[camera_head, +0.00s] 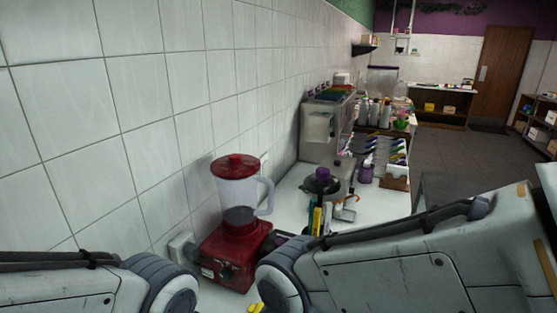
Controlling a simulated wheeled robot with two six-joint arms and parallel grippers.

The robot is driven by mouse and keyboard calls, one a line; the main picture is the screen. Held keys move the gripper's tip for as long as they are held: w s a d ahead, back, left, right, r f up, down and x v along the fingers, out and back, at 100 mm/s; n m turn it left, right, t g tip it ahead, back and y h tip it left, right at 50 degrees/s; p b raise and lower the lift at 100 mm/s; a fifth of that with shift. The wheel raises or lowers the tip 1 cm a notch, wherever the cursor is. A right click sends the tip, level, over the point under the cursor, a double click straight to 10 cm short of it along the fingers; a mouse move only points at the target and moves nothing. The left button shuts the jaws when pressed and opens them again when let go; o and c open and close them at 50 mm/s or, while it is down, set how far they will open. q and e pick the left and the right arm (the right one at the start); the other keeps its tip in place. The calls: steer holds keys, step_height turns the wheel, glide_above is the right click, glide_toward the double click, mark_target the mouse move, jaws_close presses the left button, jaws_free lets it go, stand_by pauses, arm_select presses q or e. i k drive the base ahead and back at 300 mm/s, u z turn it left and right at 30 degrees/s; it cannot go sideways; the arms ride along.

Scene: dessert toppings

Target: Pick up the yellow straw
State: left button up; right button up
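No straw can be made out for certain. A narrow upright yellow thing (317,220) stands on the white counter, just right of the red blender; it is too small to tell whether it is a straw. A small yellow piece (256,308) shows at the bottom edge, mostly cut off between my two arms. My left arm comes in at the lower left and my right arm at the lower right. Both grippers are outside the picture, so their hold cannot be seen.
A red blender (235,245) with a clear jug stands against the tiled wall. Behind it on the white counter (290,195) are a dark purple-topped pot (321,182), a steel machine (320,135), bottles and a utensil tray. Open floor (460,150) lies to the right.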

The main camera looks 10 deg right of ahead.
mark_target(318, 211)
steer(key=u, duration=1.45)
steer(key=k, duration=1)
steer(key=z, duration=1.8)
steer(key=i, duration=0.5)
steer(key=z, duration=0.15)
